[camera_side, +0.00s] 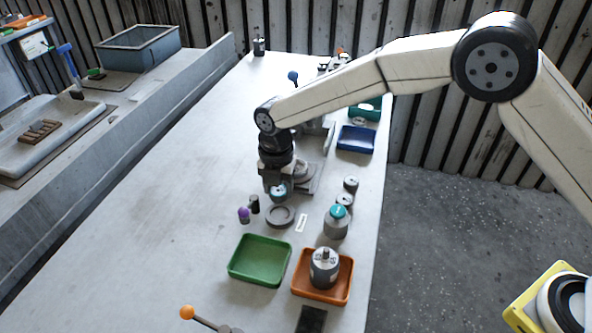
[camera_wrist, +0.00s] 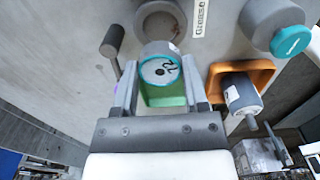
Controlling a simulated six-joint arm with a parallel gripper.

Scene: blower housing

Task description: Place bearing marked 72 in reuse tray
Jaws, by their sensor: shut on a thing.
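My gripper (camera_side: 277,187) is shut on a bearing (camera_wrist: 160,68), a grey cylinder with a teal ring around its pale face. The face has a dark mark with a 2 legible; I cannot read all of it. In the side view the bearing (camera_side: 279,194) shows small at the fingertips, above the table behind the grey ring. The green tray (camera_side: 235,270) stands at the front and looks empty. It shows partly behind the bearing in the wrist view (camera_wrist: 165,100). I see no label telling which tray is for reuse.
An orange tray (camera_side: 347,290) with a grey motor-like part (camera_side: 324,268) stands right of the green one. A grey ring (camera_side: 280,216), a teal-capped jar (camera_side: 336,222) and a purple-capped item (camera_side: 244,215) stand close by. A blue tray (camera_side: 356,139) lies farther back. The table's left is clear.

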